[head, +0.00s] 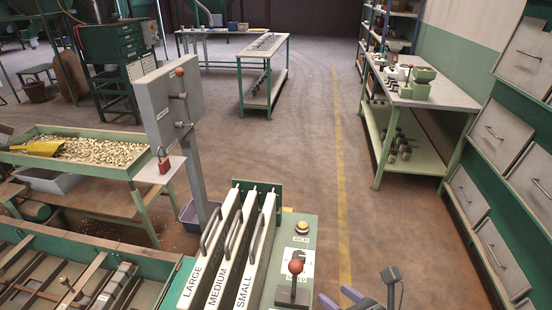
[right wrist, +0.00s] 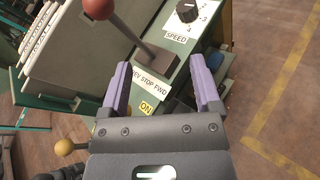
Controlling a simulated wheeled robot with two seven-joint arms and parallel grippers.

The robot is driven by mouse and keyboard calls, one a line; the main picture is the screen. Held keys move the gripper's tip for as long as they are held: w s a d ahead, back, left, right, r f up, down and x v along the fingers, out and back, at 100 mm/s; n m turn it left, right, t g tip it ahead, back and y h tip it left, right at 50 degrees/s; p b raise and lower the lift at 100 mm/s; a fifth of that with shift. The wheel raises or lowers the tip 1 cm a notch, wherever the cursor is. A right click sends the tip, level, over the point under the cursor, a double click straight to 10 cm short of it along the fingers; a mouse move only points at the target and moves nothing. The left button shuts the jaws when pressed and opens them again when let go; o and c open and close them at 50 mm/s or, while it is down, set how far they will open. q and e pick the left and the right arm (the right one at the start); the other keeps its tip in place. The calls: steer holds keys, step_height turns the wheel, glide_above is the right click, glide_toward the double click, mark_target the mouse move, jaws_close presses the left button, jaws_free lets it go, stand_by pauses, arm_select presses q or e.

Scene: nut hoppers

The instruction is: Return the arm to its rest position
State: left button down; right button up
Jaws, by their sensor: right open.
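My right gripper (head: 338,297) shows at the bottom edge of the head view, right of the control panel (head: 309,255). In the right wrist view its two purple fingers (right wrist: 158,66) are spread wide with nothing held between them. Beyond the fingers is the panel, with a red-knobbed lever (right wrist: 98,8) labelled "REV STOP FWD" and a black speed dial (right wrist: 186,11). The lever knob also shows in the head view (head: 295,266), left of the gripper and apart from it. My left gripper is in neither view.
Tall gates labelled LARGE, MEDIUM and SMALL (head: 241,250) stand left of the panel. A grey switch box (head: 166,105) on a post rises behind. A green-framed bench (head: 440,97) and drawer cabinet (head: 505,160) stand at right. The floor (head: 300,130) between is clear.

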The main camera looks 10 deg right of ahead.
steer(key=s+d+f+m+g+h+b, duration=0.1)
steer(key=s+d+f+m+g+h, duration=0.1)
steer(key=s+f+m, duration=0.45)
steer(key=s+d+f+m+g+h, duration=0.1)
steer(key=s+d+f+m+h, duration=0.15)
steer(key=f+m, duration=0.6)
steer(key=s+d+f+m+g+h+b, duration=0.1)
steer(key=s+d+f+m+g+h, duration=0.15)
steer(key=s+f+m, duration=0.4)
steer(key=s+a+f+m+g, duration=0.2)
steer(key=s+f+m+g, duration=0.1)
steer(key=s+f+m, duration=0.2)
steer(key=s+a+f+m+g, duration=0.3)
steer(key=s+m, duration=0.5)
steer(key=s, duration=0.4)
steer(key=shift+s+f+m+b, duration=0.35)
steer(key=shift+s+f+b, duration=0.05)
steer(key=shift+f, duration=0.5)
steer(key=shift+w, duration=0.1)
